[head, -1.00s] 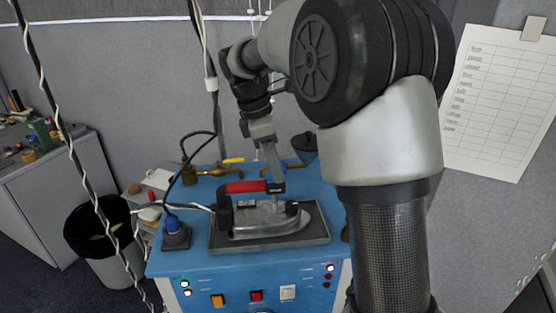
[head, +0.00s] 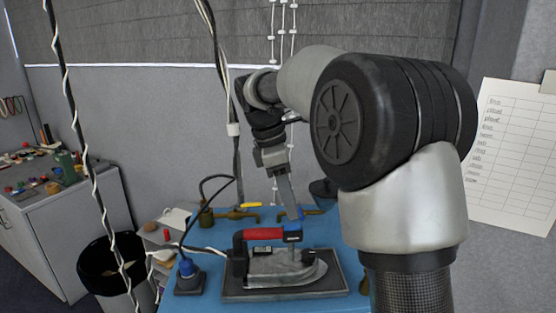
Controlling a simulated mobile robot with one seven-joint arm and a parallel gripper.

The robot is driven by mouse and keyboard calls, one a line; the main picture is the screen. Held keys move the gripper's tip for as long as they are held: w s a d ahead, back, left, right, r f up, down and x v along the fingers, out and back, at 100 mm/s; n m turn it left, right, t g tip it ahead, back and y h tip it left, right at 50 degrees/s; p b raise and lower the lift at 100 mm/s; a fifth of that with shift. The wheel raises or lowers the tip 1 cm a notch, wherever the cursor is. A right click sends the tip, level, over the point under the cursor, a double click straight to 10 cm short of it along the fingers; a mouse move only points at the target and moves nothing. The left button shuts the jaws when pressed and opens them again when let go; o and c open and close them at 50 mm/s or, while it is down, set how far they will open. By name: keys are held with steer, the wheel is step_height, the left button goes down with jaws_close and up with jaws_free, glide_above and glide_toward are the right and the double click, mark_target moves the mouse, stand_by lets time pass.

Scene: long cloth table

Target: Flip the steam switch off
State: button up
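A blue steam station (head: 205,303) stands below my arm, with a steam iron (head: 285,268) resting on a dark pad. The iron has a red and black handle. My gripper (head: 291,208) points down, its tips by the right end of the iron's handle. I cannot tell whether they touch it or are behind it. The fingers are seen nearly edge-on, so their opening is unclear. The station's front panel with its switches is below the picture's edge now, so the steam switch is not visible.
Brass valves with a yellow handle (head: 251,205) and a blue handle stand at the station's back. A waste bin (head: 101,270) and a grey cabinet (head: 75,232) are further left. Cables hang in front.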

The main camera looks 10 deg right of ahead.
steer(key=p+v, duration=0.2)
steer(key=v, duration=1.1)
steer(key=s+d+m+t+y, duration=0.1)
steer(key=s+d+m+t, duration=0.2)
steer(key=s+m, duration=0.75)
steer(key=s+d+f+m+t+y, duration=0.1)
steer(key=s+f+m+t+y, duration=0.1)
steer(key=s+f+m, duration=0.4)
steer(key=s+f+t, duration=0.1)
steer(key=s+f, duration=0.4)
steer(key=s, duration=0.4)
steer(key=shift+d+f, duration=0.15)
steer(key=shift+d, duration=0.05)
